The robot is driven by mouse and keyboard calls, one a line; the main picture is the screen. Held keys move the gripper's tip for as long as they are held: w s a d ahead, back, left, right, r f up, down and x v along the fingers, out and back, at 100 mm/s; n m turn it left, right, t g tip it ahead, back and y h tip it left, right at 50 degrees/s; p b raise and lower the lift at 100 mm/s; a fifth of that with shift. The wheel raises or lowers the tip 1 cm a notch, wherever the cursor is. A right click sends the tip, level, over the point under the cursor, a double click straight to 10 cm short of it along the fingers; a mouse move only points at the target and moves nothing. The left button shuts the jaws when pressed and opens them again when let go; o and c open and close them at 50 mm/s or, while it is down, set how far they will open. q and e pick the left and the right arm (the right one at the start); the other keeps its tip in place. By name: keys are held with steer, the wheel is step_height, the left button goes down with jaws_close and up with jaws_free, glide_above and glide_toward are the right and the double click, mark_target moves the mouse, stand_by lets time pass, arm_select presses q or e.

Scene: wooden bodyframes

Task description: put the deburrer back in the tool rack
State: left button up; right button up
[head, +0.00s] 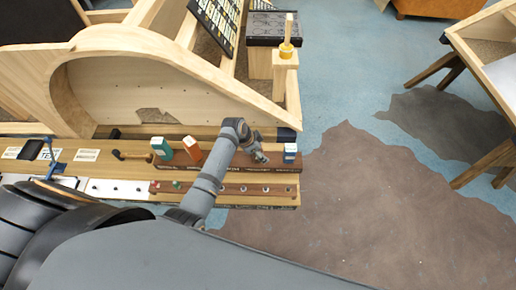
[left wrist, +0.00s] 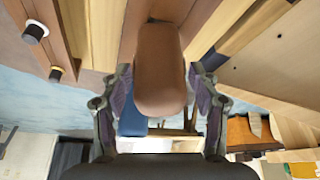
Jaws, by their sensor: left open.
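The tool rack (head: 282,167) is a dark brown strip along the front edge of the wooden bench. My left gripper (head: 260,153) is over its right part. In the left wrist view the gripper's fingers (left wrist: 158,88) are open, one on each side of a rounded brown handle (left wrist: 160,65), probably the deburrer's. Gaps show beside the handle. Its upper end reaches the wooden strips, and I cannot tell whether it sits in a slot. In the head view the arm and gripper hide it. My right gripper is not in view.
A teal tool (head: 162,149) and an orange tool (head: 192,148) stand left of my arm. A blue-and-white item (head: 290,152) stands at the rack's right end and shows blue in the wrist view (left wrist: 131,120). A curved wooden frame (head: 130,90) rises behind. Open floor lies right.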

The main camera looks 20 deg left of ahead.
arm_select(q)
steer(key=b+v, duration=0.1)
steer(key=v, duration=1.1)
steer(key=shift+r, duration=0.15)
steer(key=shift+a, duration=0.1)
